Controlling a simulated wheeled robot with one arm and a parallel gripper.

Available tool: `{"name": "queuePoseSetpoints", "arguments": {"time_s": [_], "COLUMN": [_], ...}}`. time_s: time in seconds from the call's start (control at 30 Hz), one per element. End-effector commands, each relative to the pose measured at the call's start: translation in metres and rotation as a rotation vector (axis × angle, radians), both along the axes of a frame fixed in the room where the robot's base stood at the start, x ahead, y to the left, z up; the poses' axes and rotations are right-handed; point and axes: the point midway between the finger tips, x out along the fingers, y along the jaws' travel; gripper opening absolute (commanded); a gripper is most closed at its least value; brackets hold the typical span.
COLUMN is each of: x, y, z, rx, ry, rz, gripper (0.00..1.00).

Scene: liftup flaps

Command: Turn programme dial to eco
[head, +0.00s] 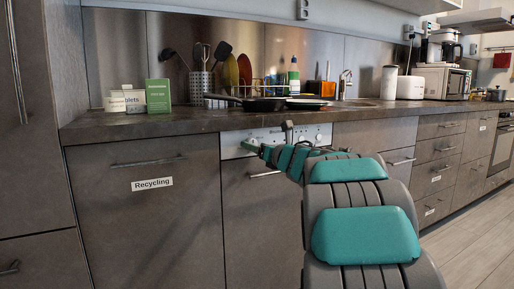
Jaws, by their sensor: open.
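The dishwasher's pale control panel (232,140) runs along the top of its dark front (250,215), just under the worktop. Small round controls (318,137) show at the right part of the panel. I cannot tell which one is the programme dial, and no eco label is readable at this size. My gripper (250,148) is open at the panel's left-centre part, seen from behind.
The dishwasher handle (264,174) lies just below the gripper. A dark pan (262,104) stands on the worktop (180,122) above. A drawer labelled "Recycling" (152,184) is to the left; drawers (436,150) continue right. The floor (468,235) at right is clear.

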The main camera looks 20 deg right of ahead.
Motion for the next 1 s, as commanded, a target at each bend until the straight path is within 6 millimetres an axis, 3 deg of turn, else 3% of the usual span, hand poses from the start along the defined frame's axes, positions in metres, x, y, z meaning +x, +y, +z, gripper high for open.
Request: {"name": "queuePoseSetpoints", "arguments": {"time_s": [0.23, 0.87, 1.0], "x": [0.0003, 0.0000, 0.0000], "y": [-0.0001, -0.0002, -0.0003], "z": [0.0000, 0.0000, -0.0002], "rx": [0.000, 0.001, 0.001], "ry": [0.000, 0.000, 0.000], "rz": [-0.001, -0.001, -0.001], "gripper": [0.73, 0.02, 0.00]}}
